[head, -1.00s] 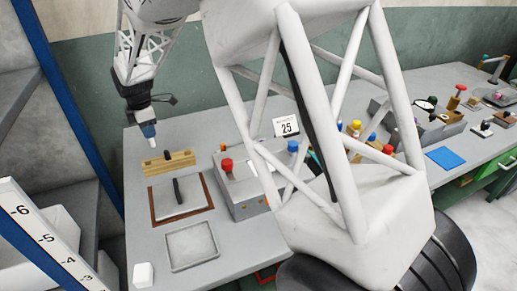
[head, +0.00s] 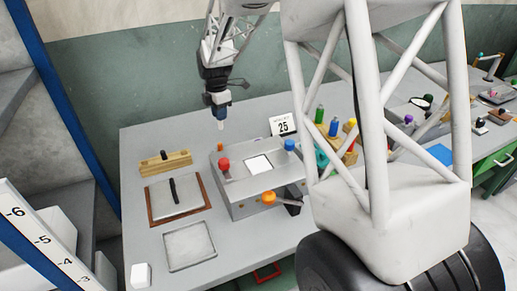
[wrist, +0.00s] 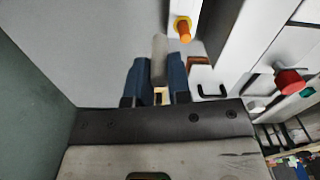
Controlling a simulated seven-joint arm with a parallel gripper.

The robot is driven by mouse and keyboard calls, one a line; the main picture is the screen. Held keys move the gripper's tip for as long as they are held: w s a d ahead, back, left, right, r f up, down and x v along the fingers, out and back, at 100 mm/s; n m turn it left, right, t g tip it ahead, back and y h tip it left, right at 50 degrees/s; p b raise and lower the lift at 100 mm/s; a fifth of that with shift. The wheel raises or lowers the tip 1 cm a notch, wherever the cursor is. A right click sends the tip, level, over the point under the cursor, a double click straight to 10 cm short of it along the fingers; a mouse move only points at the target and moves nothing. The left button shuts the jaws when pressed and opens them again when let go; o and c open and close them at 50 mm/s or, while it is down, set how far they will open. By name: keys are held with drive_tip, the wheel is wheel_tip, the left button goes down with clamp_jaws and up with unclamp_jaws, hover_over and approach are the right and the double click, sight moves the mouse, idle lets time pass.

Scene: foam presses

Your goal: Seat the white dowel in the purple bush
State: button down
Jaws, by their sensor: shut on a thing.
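My gripper (head: 219,112) is shut on the white dowel (head: 221,124), which points down from the fingertips. It hangs above the back of the table, behind the grey press box. In the wrist view the dowel (wrist: 159,58) stands out between the two blue fingers, and my gripper (wrist: 158,80) grips its near part. A small purple thing (head: 408,119) shows on the right side of the table, partly behind my arm. I cannot tell whether it is the purple bush.
The grey press box (head: 247,207) carries a red knob (head: 224,164) and a blue knob (head: 289,145). A wooden block (head: 166,163), a brown-framed plate (head: 150,205) and a shallow tray (head: 190,265) lie left. A "25" sign (head: 283,126) and coloured bottles stand right.

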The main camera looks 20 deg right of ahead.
drive_tip(key=s+d, duration=0.4)
drive_tip(key=d, duration=0.9)
wheel_tip(320, 180, down, 6)
idle(0.3)
drive_tip(key=shift+f, duration=0.2)
drive_tip(key=shift+f, duration=1.75)
drive_tip(key=shift+f, duration=0.15)
drive_tip(key=c, duration=1.1)
unclamp_jaws()
drive_tip(key=shift+o, duration=0.2)
